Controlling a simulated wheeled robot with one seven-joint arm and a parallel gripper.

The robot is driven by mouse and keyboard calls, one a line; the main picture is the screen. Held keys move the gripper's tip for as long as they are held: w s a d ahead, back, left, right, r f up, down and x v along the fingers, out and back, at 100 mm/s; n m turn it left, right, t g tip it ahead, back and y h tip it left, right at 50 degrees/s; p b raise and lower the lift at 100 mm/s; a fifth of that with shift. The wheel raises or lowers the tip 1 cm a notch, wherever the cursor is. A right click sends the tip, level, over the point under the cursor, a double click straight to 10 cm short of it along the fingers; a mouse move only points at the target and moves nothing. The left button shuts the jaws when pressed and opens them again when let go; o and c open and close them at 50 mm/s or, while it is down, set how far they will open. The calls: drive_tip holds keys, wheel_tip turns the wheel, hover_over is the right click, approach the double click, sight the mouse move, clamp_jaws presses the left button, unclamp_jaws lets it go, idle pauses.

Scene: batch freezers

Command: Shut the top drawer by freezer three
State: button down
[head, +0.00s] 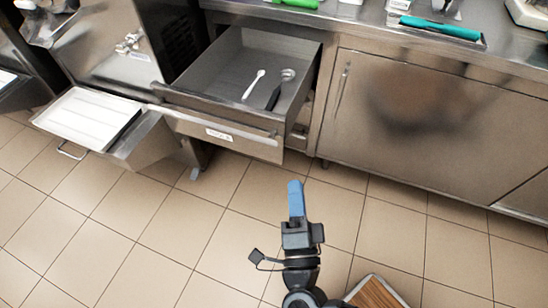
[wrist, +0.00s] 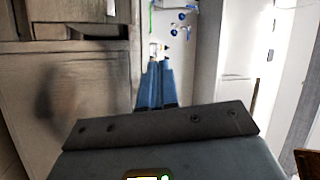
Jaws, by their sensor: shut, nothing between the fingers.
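The top drawer (head: 215,113) under the steel counter is pulled well out in the head view. Its grey tray faces up and holds a white spoon (head: 253,85) and a dark-handled scoop (head: 280,88). A small label on the front is too small to read. My gripper (head: 296,186), with blue fingertips, is shut and empty over the tiled floor, in front of the drawer, lower right of its front in the picture and apart from it. The blue fingers also show together in the wrist view (wrist: 156,84). I cannot clearly pick out the drawer in the wrist view.
Left of the drawer, a steel machine carries a protruding shelf with a white tray (head: 92,118). A closed cabinet door (head: 410,125) is to the right. A teal-handled tool (head: 440,27) lies on the counter. A wooden-topped item (head: 377,293) stands near my arm. Tiled floor between is clear.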

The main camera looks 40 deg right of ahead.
sight(313, 71)
drive_tip(key=w+a+f+m+g+h+b, duration=0.3)
drive_tip(key=w+a+f+m+g+h, duration=0.1)
drive_tip(key=w+f+m+g, duration=0.5)
drive_tip(key=shift+n+t, duration=0.3)
drive_tip(key=shift+t, duration=0.1)
drive_tip(key=x, duration=0.4)
drive_tip(key=p+x, duration=0.1)
drive_tip(key=x, duration=0.4)
drive_tip(key=w+f+x, duration=0.1)
drive_tip(key=x, duration=0.4)
drive_tip(key=shift+s+a+f, duration=0.1)
drive_tip(key=shift+a, duration=0.15)
drive_tip(key=b+x, duration=0.6)
drive_tip(key=x, duration=0.7)
drive_tip(key=b+x, duration=0.6)
drive_tip(key=x, duration=0.7)
drive_tip(key=f+b+x, duration=0.1)
drive_tip(key=b+x, duration=0.5)
drive_tip(key=x, duration=0.7)
drive_tip(key=shift+w+a+f, duration=0.1)
drive_tip(key=shift+w+f, duration=0.05)
drive_tip(key=shift+w, duration=0.05)
drive_tip(key=shift+r, duration=0.25)
